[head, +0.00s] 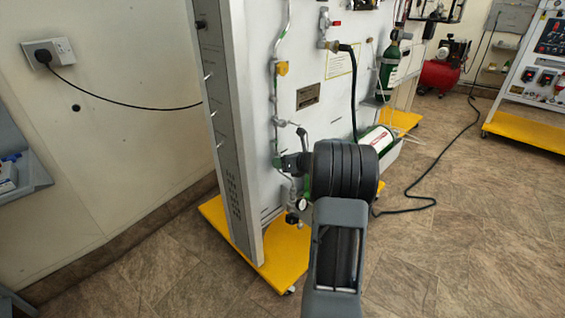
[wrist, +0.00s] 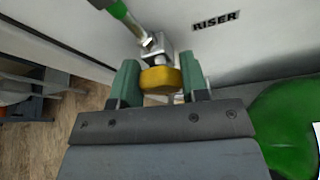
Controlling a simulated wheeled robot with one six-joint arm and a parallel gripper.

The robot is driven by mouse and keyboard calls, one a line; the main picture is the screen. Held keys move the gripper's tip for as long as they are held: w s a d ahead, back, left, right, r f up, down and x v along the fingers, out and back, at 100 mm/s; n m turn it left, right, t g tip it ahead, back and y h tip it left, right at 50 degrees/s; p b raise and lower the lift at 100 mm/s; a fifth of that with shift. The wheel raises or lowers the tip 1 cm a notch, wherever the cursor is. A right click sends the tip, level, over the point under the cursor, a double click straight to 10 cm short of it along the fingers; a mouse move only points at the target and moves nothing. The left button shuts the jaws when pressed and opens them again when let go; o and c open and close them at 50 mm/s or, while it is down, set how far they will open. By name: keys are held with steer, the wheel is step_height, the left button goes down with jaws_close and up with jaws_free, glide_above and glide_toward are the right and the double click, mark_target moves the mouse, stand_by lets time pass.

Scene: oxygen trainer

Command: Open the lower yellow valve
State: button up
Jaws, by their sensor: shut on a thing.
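The lower yellow valve (wrist: 160,79) is a round yellow knob on a metal fitting at the end of a green pipe (wrist: 126,18). It sits between the two green fingers of my gripper (wrist: 161,84) in the wrist view, and the gripper is shut on it. In the head view my gripper (head: 291,163) reaches the pipe line on the white panel, and it hides the knob there. Another yellow valve (head: 282,68) is higher on the same line. How far the lower knob is turned cannot be told.
The white panel (head: 240,60) stands on a yellow base (head: 278,262). A gauge (head: 302,204) hangs just below my gripper. A green cylinder (head: 376,139) lies to the right, and it shows large in the wrist view (wrist: 285,125). Floor at the right is mostly clear, with a black cable (head: 440,160).

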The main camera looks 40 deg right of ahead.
steer(key=shift+f+n+h+b, duration=0.4)
steer(key=shift+n+b, duration=0.1)
steer(key=shift+b, duration=0.6)
steer(key=shift+a+n+h+b, duration=0.1)
steer(key=shift+n+h+b, duration=0.25)
steer(key=shift+b, duration=0.45)
steer(key=shift+r+n+h+b, duration=0.15)
steer(key=shift+n+h+b, duration=0.3)
steer(key=shift+b, duration=0.45)
steer(key=shift+r+n+t, duration=0.2)
steer(key=shift+n+t, duration=0.1)
steer(key=o, duration=0.9)
steer(key=shift+o, duration=0.2)
steer(key=p+v, duration=0.4)
steer(key=v, duration=1)
